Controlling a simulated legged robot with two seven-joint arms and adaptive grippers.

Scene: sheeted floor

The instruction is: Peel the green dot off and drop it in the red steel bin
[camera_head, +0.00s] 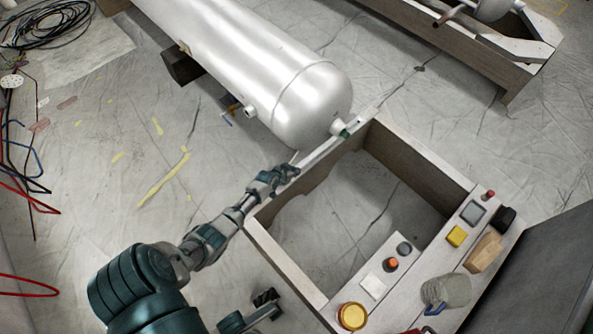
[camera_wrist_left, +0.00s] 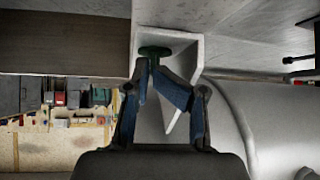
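The small green dot (camera_head: 345,134) shows in the head view by the rounded end of the white tank, at the frame's back rail. In the left wrist view a green disc (camera_wrist_left: 155,51) sits at the white angled bracket, just beyond my fingertips. My left gripper (camera_head: 293,167) reaches over the rail; in the head view a gap lies between it and the green dot. Its blue fingertips (camera_wrist_left: 151,72) come close together below the disc in the wrist view; whether they touch each other is unclear.
A white tank (camera_head: 260,70) lies behind the open wooden frame (camera_head: 420,165). The frame's front boards carry a yellow-lidded jar (camera_head: 352,316), a grey cup (camera_head: 446,291), a wooden block (camera_head: 484,252) and buttons. Cables (camera_head: 45,25) lie at left. Floor inside the frame is clear.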

